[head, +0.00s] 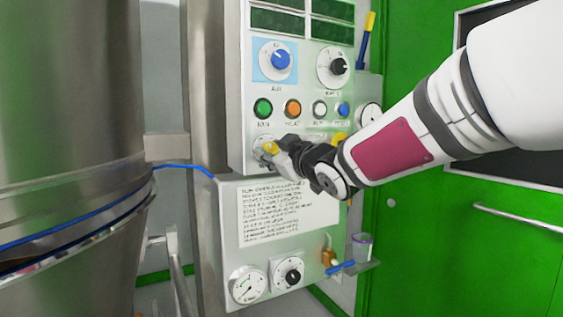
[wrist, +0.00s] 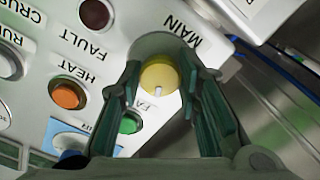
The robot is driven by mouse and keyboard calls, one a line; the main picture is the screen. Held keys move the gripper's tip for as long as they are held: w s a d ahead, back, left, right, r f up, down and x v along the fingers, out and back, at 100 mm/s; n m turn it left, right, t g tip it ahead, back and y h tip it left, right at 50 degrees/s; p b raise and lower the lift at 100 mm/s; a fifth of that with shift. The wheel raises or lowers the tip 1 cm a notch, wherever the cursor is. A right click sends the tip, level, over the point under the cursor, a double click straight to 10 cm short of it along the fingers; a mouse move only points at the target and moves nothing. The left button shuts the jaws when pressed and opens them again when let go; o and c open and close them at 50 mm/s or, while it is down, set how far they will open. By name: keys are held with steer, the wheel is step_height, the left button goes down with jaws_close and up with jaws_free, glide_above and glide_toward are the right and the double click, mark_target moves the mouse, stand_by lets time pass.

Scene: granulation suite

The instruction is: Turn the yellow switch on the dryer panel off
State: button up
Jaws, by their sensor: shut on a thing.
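The yellow switch (wrist: 159,74) is a round knob with a pale pointer mark, on the dryer panel beside the label MAIN. In the wrist view its mark points toward the bottom of the picture. In the head view the yellow switch (head: 270,148) shows at the lower left of the upper panel (head: 233,100), partly hidden by my gripper. My gripper (head: 277,150) reaches it from the right. In the wrist view the fingers of my gripper (wrist: 161,82) stand on both sides of the knob and are shut on it.
A green button (head: 263,108), an orange button (head: 292,109) and two dials, one blue (head: 281,60) and one black (head: 339,66), sit above my gripper. Below are a text plate (head: 290,212) and a gauge (head: 248,285). A steel vessel (head: 70,130) stands left.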

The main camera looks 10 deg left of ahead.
steer(key=shift+n+b, duration=0.4)
steer(key=shift+n, duration=0.2)
steer(key=o, duration=1.1)
steer(key=shift+o, duration=0.2)
steer(key=v, duration=1.2)
